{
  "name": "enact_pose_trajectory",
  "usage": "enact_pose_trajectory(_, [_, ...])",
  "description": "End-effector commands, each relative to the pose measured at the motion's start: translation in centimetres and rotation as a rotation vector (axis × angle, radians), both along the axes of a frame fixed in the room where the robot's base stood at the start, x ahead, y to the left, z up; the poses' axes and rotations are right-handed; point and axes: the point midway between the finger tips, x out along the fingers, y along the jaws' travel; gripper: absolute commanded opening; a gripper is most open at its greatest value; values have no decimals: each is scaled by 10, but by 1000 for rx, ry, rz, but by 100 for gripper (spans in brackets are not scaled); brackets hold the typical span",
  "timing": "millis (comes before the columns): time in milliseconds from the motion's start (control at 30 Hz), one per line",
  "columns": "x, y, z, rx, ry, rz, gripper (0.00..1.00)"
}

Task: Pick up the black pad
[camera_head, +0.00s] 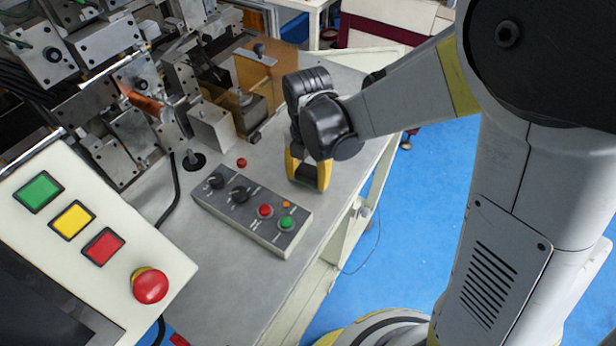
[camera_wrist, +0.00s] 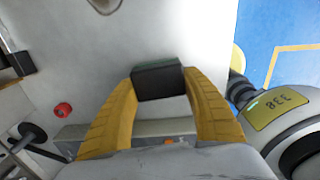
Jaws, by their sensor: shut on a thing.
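The black pad (camera_wrist: 158,82) is a small dark block between the two yellow fingertips in the wrist view. My gripper (camera_wrist: 159,92) is shut on it, with one finger on each side. In the head view my gripper (camera_head: 309,184) points down over the grey table, to the right of the control box. Whether the pad touches the table is not clear.
A grey control box (camera_head: 252,217) with knobs and buttons lies close to the gripper. A red button (camera_head: 242,162) sits on the table (camera_head: 215,290). The coil winder (camera_head: 130,130) stands left, and a slanted button panel (camera_head: 90,230) is at lower left. The table's right edge is near.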

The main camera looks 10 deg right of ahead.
Motion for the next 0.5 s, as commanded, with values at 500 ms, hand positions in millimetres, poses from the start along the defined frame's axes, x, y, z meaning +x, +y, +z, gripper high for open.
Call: enact_pose_trajectory(500, [-44, -66, 80, 0, 0, -4, 25])
